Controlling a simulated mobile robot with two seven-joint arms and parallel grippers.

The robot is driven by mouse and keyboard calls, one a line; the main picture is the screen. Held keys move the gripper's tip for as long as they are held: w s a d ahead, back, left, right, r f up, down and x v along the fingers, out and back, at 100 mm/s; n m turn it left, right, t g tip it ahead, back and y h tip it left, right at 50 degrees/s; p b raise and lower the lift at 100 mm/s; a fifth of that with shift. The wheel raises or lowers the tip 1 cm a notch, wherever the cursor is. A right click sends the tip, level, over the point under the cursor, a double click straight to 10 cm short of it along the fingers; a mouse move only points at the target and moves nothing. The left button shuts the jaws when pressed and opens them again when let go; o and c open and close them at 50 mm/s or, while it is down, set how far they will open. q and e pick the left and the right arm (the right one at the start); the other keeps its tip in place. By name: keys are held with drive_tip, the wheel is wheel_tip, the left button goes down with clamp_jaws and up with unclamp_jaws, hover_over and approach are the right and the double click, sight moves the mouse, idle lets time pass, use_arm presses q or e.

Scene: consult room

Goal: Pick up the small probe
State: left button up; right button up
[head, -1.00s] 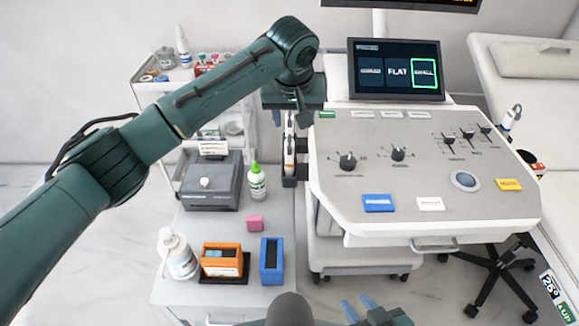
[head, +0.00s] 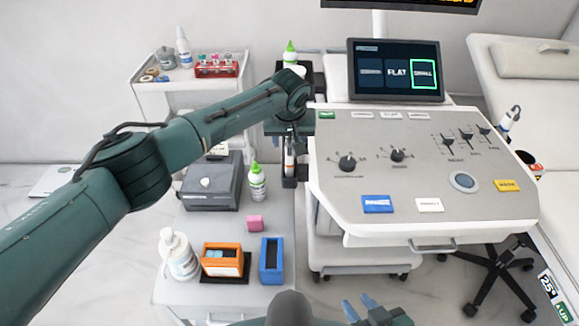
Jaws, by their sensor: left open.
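The probe holders are at the left side of the grey console (head: 420,185). A slim white probe with an orange band (head: 289,162) stands upright in a dark holder there. I cannot be sure that it is the small one. The console screen (head: 397,72) has its SMALL tile outlined in green. My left gripper (head: 291,143) is open and points down right over this probe. Its fingertips are small and partly hidden, so I cannot tell whether they touch it. My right gripper (head: 360,308) is open and empty at the bottom edge of the view, far from the probes.
An examination couch (head: 525,95) stands at the right.

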use_arm(q)
drive_tip(key=shift+w+f, duration=0.2)
drive_tip(key=shift+f, duration=0.35)
drive_tip(key=shift+c, duration=0.2)
drive_tip(key=c, duration=0.9)
